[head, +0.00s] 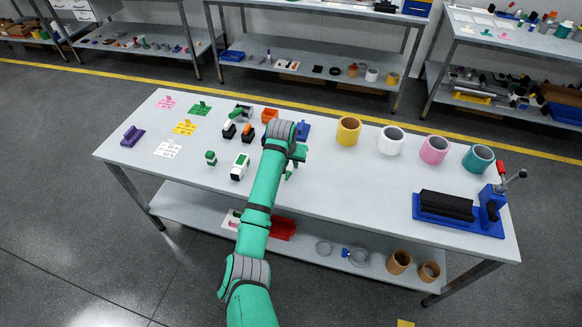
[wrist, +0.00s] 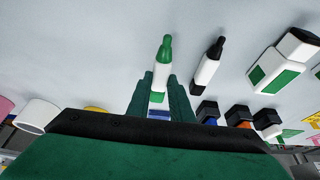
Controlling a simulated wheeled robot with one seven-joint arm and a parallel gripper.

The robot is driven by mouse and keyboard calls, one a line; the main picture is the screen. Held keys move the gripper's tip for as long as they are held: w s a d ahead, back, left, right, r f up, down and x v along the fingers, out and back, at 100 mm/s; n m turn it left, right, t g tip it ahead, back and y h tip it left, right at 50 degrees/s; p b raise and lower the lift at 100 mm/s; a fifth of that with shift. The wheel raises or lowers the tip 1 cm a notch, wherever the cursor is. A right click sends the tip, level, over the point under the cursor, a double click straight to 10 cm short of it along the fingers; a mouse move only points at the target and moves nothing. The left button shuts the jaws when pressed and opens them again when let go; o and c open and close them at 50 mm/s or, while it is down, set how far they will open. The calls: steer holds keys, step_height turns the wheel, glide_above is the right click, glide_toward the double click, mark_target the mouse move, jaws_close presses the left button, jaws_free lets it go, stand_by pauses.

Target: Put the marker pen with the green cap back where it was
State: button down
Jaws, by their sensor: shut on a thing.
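The marker pen with the green cap (wrist: 162,75) has a white body and a green band at its lower end in the wrist view. My gripper (wrist: 164,90) is shut on it, with the green fingers on either side of the body. The capped end sticks out past the fingertips. In the head view, my arm mostly hides the pen, and a small green and white part (head: 289,172) shows just beside the arm. I cannot tell whether the pen touches the table. A black-capped marker (wrist: 207,65) is to its right in the wrist view, apart from it.
A white bottle with a green label (head: 240,167) stands left of my arm on the grey table (head: 340,190). Black-based stamps (head: 229,131), an orange bin (head: 270,115) and a blue object (head: 303,131) are behind.

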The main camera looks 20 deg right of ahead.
mark_target(290, 166)
steer(key=shift+w+f, duration=0.2)
steer(key=shift+f, duration=1.35)
steer(key=c, duration=1.6)
jaws_free()
steer(key=shift+f, duration=0.1)
steer(key=v, duration=1)
steer(key=shift+w+d+r, duration=0.1)
steer(key=shift+r, duration=0.35)
steer(key=shift+d, duration=0.15)
